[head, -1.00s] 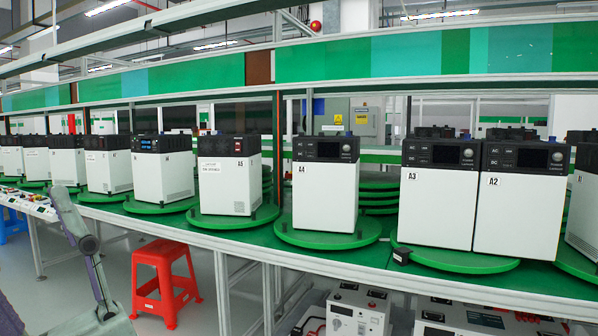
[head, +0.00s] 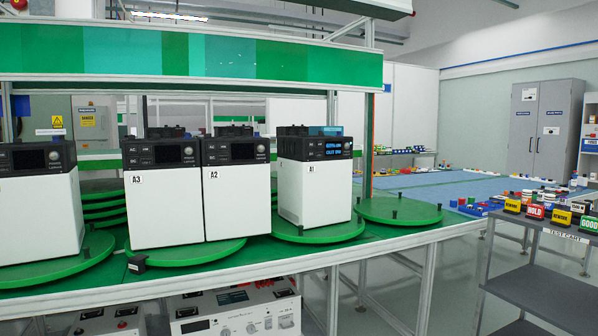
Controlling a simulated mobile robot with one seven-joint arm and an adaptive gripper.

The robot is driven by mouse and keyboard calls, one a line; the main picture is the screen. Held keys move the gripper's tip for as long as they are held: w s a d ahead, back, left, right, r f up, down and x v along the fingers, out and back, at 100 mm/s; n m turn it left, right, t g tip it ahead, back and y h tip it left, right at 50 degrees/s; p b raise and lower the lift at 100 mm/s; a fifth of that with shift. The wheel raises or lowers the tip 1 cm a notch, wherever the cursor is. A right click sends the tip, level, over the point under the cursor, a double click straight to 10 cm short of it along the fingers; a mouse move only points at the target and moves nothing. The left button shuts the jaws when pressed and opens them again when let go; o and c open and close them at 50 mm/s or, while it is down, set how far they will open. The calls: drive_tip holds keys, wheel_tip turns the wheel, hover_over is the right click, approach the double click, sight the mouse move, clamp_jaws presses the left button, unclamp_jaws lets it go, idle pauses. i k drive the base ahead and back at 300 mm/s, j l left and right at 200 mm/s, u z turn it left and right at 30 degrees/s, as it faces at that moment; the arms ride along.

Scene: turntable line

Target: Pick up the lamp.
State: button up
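I cannot make out a lamp for certain in the head view. A small red object (head: 18,4) at the top left corner is cut off by the frame edge, and I cannot tell what it is. My gripper is not in view, and no part of my arm shows clearly.
A green-topped bench (head: 380,236) carries green turntables with white units: A3 (head: 165,212), A2 (head: 232,204) and A1 (head: 314,193). The rightmost turntable (head: 399,211) is bare of units. A grey cart (head: 545,240) with coloured signs stands right. Floor shows between bench and cart.

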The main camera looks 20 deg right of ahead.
sight(549, 199)
drive_tip(key=z, duration=1.95)
